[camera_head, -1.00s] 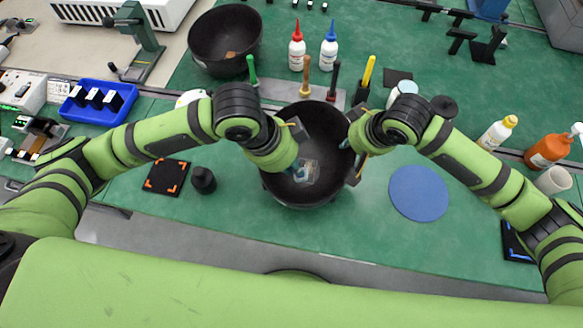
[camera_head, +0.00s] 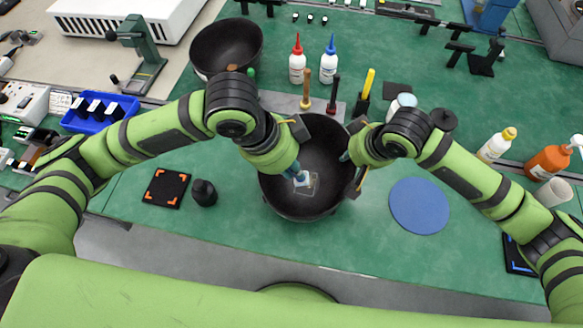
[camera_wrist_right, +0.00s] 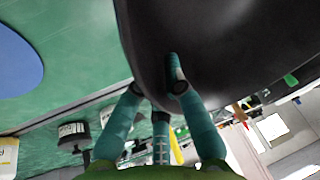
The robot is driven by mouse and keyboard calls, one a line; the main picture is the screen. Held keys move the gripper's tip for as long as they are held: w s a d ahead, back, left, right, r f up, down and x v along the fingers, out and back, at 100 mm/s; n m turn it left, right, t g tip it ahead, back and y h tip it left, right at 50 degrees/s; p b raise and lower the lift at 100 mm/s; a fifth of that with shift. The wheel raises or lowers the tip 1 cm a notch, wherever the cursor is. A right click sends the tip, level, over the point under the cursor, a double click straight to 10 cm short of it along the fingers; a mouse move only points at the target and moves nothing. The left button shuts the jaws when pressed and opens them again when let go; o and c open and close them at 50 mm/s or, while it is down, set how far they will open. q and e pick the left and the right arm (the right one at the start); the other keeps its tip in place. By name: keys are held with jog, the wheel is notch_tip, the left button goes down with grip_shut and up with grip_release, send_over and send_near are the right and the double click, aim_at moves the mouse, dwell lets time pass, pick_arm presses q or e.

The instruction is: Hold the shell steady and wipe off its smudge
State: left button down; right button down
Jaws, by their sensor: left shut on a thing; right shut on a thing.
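The shell is a large black bowl (camera_head: 300,207) on the green bench in front of me, open side up. My right gripper (camera_head: 347,157) is shut on its right rim. In the right wrist view, the teal fingers (camera_wrist_right: 172,92) straddle the wall of the shell (camera_wrist_right: 235,45), one inside and others outside. My left gripper (camera_head: 294,172) reaches into the shell and is shut on a small pale thing, seemingly a wipe (camera_head: 302,180), low inside it. A faint translucent square patch shows around it; I cannot tell the smudge apart there.
Another black bowl (camera_head: 227,72) stands at the back left. Bottles (camera_head: 297,66) and upright tools (camera_head: 330,95) stand just behind the shell. A blue disc (camera_head: 419,206) lies to its right; a black pad (camera_head: 166,188) and a small dark knob (camera_head: 204,193) to its left.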

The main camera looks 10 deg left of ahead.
dwell(0.4)
pick_arm(q)
jog(key=shift+w+d+r+t+h, duration=0.15)
jog(key=shift+w+r+t+h, duration=0.2)
jog(key=shift+r+h, duration=0.25)
jog(key=shift+w+d+r+t+h, duration=0.1)
jog(key=shift+w+r+t+h, duration=0.15)
jog(key=shift+w+r+h, duration=0.25)
jog(key=shift+f, duration=2.3)
